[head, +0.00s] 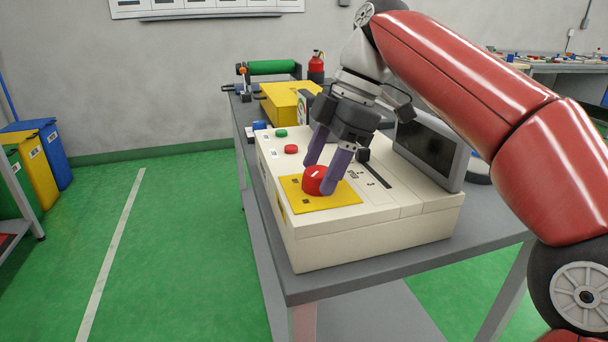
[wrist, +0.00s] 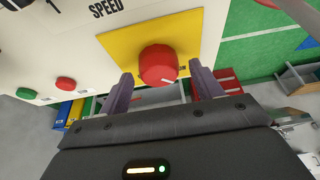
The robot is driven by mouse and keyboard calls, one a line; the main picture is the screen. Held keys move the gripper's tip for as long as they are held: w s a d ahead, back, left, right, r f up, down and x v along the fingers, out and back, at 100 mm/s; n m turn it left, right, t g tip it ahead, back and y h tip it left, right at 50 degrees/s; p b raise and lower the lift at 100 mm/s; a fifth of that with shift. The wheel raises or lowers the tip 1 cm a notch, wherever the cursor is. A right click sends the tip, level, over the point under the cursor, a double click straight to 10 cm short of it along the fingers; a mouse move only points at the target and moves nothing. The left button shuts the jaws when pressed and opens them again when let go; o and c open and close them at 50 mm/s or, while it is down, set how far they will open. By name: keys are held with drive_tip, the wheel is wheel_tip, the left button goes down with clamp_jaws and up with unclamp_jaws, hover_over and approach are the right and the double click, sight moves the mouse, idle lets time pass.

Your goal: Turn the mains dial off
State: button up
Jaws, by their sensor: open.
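The mains dial is a red round knob (head: 313,181) on a yellow plate (head: 340,198) on top of the cream machine box (head: 375,235). In the wrist view my gripper (wrist: 163,85) has a finger to the left and a finger to the right of the dial, with a gap showing on both sides.
A green button (head: 281,133) and a red button (head: 291,149) sit on the box beyond the yellow plate. A dark screen (head: 428,148) stands at the box's right side. A yellow box (head: 288,100) is farther back on the grey table (head: 340,284).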

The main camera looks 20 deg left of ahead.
drive_tip(key=shift+f, duration=0.25)
drive_tip(key=c, duration=1)
